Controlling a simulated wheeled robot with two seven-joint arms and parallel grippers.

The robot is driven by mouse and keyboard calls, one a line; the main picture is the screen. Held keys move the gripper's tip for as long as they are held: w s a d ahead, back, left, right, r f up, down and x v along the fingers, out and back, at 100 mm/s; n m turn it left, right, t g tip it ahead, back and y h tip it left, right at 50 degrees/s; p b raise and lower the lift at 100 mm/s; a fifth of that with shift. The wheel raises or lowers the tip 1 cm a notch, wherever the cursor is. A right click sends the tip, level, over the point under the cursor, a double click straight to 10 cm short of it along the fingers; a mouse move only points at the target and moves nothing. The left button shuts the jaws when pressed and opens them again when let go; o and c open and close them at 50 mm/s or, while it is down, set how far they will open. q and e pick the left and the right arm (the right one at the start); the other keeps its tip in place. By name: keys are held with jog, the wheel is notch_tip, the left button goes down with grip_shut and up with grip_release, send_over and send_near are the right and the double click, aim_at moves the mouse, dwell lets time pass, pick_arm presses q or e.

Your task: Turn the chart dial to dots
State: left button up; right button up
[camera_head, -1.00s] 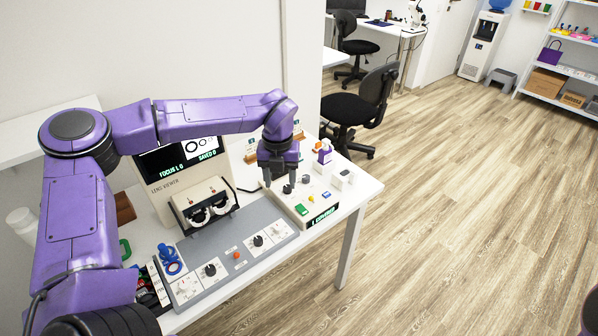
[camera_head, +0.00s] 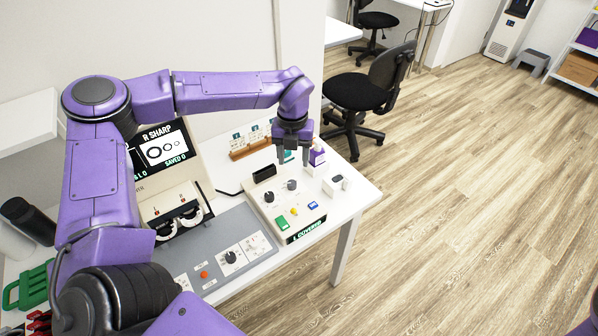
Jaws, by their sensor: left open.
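A beige control box (camera_head: 262,216) stands on the white table. It has two dark knobs on top, a left knob (camera_head: 268,197) and a right knob (camera_head: 292,185); I cannot read which is the chart dial or where either points. It also has a green button (camera_head: 283,223), a yellow button (camera_head: 294,211), a blue button (camera_head: 313,205) and a front display (camera_head: 306,230) with green text. My left gripper (camera_head: 293,158) is open and empty, fingers down, above and behind the knobs and apart from them. My right gripper is out of view.
The lens viewer's screen (camera_head: 163,149) reads "R SHARP" and "SAVED 0", partly behind my arm. A grey panel (camera_head: 213,250) with knobs lies in front. A wooden card rack (camera_head: 250,148), purple bottle (camera_head: 317,155) and small white box (camera_head: 336,187) stand near the gripper.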

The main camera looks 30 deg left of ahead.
aim_at(292, 183)
pick_arm(q)
jog(key=f, duration=0.1)
jog(key=s+f, duration=0.1)
jog(key=f, duration=0.1)
jog(key=s+f+p, duration=0.1)
jog(key=f, duration=0.2)
jog(key=w+f, duration=0.1)
jog(key=f, duration=0.1)
jog(key=shift+w+f+p, duration=0.15)
jog(key=shift+f+p, duration=0.1)
jog(key=shift+p, duration=0.05)
jog(key=shift+s+r, duration=0.1)
jog(key=shift+s, duration=0.2)
jog(key=shift+c, duration=0.4)
jog(key=shift+w, duration=0.1)
grip_shut()
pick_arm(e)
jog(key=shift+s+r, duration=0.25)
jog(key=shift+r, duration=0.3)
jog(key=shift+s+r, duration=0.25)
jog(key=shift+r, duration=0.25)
